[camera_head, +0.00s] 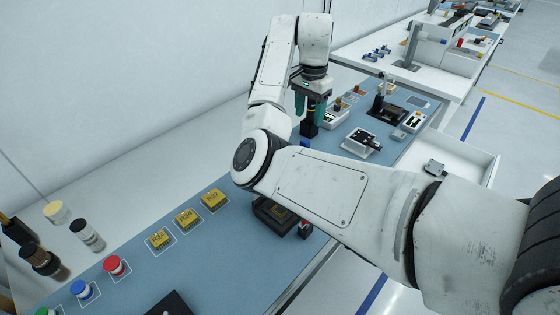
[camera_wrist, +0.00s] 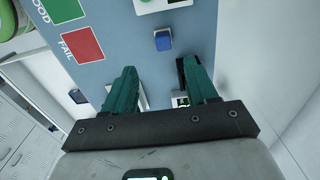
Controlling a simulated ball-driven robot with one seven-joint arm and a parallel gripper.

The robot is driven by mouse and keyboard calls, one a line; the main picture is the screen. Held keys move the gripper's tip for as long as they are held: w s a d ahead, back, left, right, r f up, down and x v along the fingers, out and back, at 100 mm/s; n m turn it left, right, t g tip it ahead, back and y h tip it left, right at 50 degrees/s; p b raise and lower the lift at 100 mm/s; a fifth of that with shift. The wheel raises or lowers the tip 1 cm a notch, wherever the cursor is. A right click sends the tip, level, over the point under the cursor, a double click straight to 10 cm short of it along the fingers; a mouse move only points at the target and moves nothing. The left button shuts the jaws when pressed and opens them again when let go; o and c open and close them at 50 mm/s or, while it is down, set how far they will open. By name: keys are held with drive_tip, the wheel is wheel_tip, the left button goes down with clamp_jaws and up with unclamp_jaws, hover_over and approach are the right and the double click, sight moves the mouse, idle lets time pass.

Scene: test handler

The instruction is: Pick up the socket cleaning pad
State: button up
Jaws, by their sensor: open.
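A small blue block (camera_wrist: 163,41), which may be the socket cleaning pad, lies on the blue-grey mat in the wrist view. It appears just beyond and between the tips of my gripper (camera_wrist: 159,67). My gripper's two green fingers are apart, with nothing seen held between them. In the head view my gripper (camera_head: 310,112) points down over the far part of the bench. A bit of blue (camera_head: 304,142) shows below it, mostly hidden by my arm; I cannot tell if it is the same block.
The wrist view shows a red FAIL patch (camera_wrist: 82,45) and a green patch (camera_wrist: 59,9) on the mat (camera_wrist: 115,48). In the head view, yellow chips (camera_head: 186,218) lie nearer, and a black-and-silver device (camera_head: 362,142) stands right of my gripper. A wall runs along the left.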

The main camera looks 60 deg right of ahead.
drive_tip(key=shift+a+f, duration=0.15)
drive_tip(key=shift+f, duration=0.15)
hover_over(305, 140)
drive_tip(key=f, duration=0.4)
drive_tip(key=shift+s+a+f, duration=0.15)
drive_tip(key=shift+a+f, duration=0.05)
drive_tip(key=shift+a, duration=0.15)
drive_tip(key=shift+d+f, duration=0.2)
drive_tip(key=shift+f, duration=1.25)
drive_tip(key=shift+d+f, duration=0.15)
drive_tip(key=shift+f, duration=1.25)
drive_tip(key=c, duration=1)
